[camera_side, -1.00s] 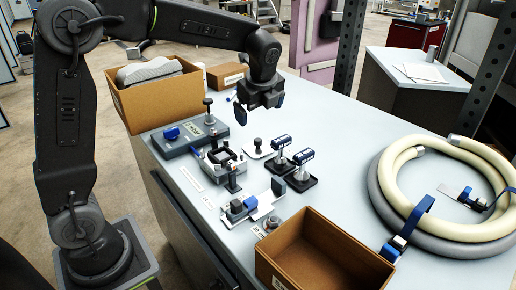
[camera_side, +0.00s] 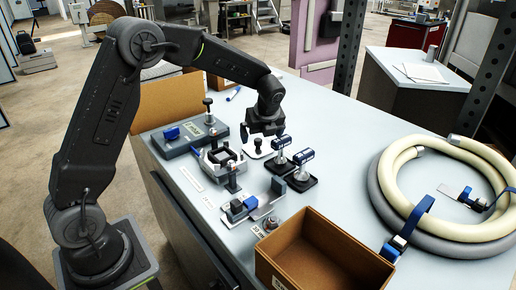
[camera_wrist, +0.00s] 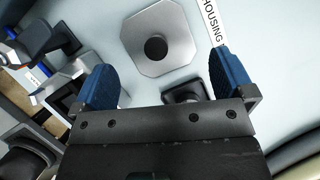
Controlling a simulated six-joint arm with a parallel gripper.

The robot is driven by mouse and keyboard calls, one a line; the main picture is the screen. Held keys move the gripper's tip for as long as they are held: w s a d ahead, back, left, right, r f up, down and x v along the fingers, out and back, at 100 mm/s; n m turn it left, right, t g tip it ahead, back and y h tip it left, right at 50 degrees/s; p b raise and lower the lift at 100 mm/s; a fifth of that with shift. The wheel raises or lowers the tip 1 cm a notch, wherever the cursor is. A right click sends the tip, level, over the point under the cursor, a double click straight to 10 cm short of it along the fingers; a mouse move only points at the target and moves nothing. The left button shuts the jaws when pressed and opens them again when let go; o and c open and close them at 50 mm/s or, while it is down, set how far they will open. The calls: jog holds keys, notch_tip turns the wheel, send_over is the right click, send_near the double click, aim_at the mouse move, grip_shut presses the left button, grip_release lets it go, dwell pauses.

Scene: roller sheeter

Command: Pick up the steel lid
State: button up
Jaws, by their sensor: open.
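The steel lid (camera_wrist: 183,48) is a flat, light grey plate with cut corners and a round black knob (camera_wrist: 155,47) at its middle. In the side view the lid (camera_side: 249,153) lies flat on the bench behind the two blue-topped tools. My gripper (camera_side: 262,138) is low over the lid, pointing down. In the wrist view my gripper (camera_wrist: 163,75) is open and empty. Its two blue fingers are wide apart, and the lid with its knob lies ahead of them, roughly between their lines. The fingers appear clear of the knob.
A clamp-like metal housing (camera_side: 215,163) stands left of the lid. Two blue-topped tools (camera_side: 281,150) stand close to its right. A HOUSING label (camera_wrist: 213,22) lies beside the lid. An open cardboard box (camera_side: 330,238) is in front, and coiled hoses (camera_side: 375,195) lie at the right.

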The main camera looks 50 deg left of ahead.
aim_at(258, 139)
jog(key=x, duration=0.4)
jog(key=shift+a+f, duration=0.15)
jog(key=shift+a, duration=0.05)
jog(key=c, duration=0.7)
jog(key=shift+r, duration=0.6)
jog(key=c, duration=0.7)
notch_tip(258, 139, up, 9)
jog(key=shift+s+f, duration=0.15)
jog(key=shift+s, duration=0.05)
grip_shut()
jog(key=s+r+n, duration=0.2)
jog(key=s+r, duration=0.2)
jog(key=s, duration=0.9)
jog(key=shift+g, duration=0.3)
jog(key=shift+s+d+f, duration=0.1)
jog(key=shift+d+f, duration=0.1)
jog(key=shift+f, duration=0.65)
jog(key=shift+w+d+f, duration=0.1)
jog(key=shift+d+f, duration=0.05)
jog(key=shift+f, duration=0.65)
jog(key=shift+s+d+f, duration=0.1)
jog(key=shift+d+f, duration=0.1)
jog(key=shift+f, duration=0.65)
